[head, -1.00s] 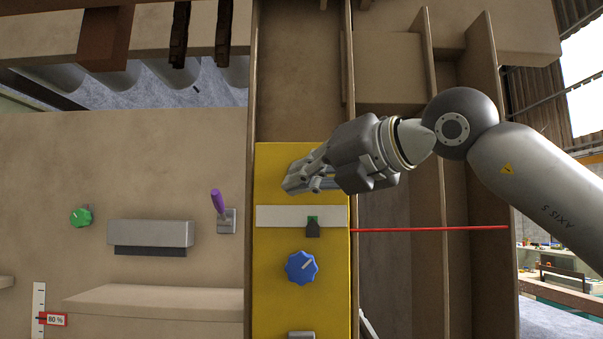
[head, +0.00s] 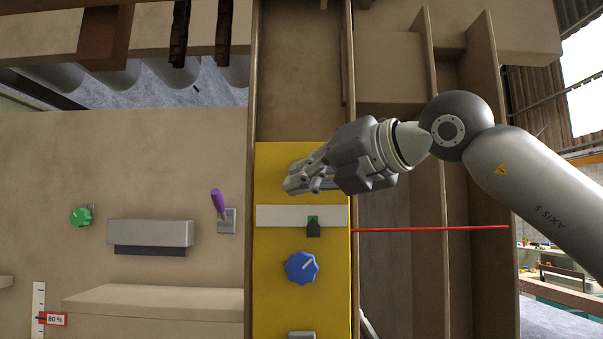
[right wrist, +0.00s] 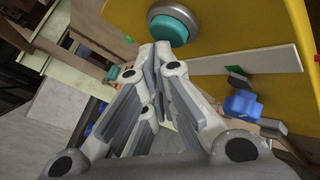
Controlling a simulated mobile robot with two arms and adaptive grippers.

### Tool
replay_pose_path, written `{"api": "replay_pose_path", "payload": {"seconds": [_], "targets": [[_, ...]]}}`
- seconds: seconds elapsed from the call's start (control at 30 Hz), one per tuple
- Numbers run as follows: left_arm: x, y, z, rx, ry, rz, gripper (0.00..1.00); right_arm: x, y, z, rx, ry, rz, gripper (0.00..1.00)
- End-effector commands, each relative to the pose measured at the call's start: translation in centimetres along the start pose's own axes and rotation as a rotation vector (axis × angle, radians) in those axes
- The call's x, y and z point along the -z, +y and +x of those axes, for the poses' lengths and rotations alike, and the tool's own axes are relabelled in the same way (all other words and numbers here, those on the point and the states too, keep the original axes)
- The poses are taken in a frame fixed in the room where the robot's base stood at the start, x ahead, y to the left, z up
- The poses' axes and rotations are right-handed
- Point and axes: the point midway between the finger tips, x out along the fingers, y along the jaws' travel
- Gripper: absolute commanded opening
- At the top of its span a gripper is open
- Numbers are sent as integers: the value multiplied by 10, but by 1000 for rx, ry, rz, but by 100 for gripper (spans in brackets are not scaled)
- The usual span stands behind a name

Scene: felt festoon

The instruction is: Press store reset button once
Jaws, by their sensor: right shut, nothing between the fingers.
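A round teal button (right wrist: 169,28) with a pale collar shows on the yellow panel (right wrist: 255,25) in the right wrist view. I cannot read a label on it. The same yellow panel (head: 270,300) stands upright in the middle of the head view, where my right gripper hides the button. My right gripper (head: 292,183) is shut and empty in front of the panel's upper part. In the right wrist view its fingertips (right wrist: 155,50) are just below the button; I cannot tell whether they touch it. My left gripper is not in view.
Below the gripper are a white strip (head: 280,215), a small green-and-dark switch (head: 313,228) and a blue knob (head: 301,268). A purple lever (head: 218,202) and a green knob (head: 81,217) are to the left. A red rod (head: 430,228) and upright partitions (head: 484,260) are to the right.

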Motion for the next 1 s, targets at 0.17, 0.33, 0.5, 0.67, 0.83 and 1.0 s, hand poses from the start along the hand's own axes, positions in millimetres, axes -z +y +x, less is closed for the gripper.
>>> {"api": "replay_pose_path", "payload": {"seconds": [0.17,0.33,0.5,0.67,0.83,1.0], "targets": [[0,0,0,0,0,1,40,0,0,0,0,0,0,0],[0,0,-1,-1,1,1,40,-1,0,1,-1,0,0,0],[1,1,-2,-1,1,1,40,-2,-2,3,-1,0,0,0],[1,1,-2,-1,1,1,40,-3,-2,4,-1,0,1,0],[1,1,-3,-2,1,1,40,-4,-4,6,-1,0,1,0],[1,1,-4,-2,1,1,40,-6,-5,7,-1,-1,0,0]]}}
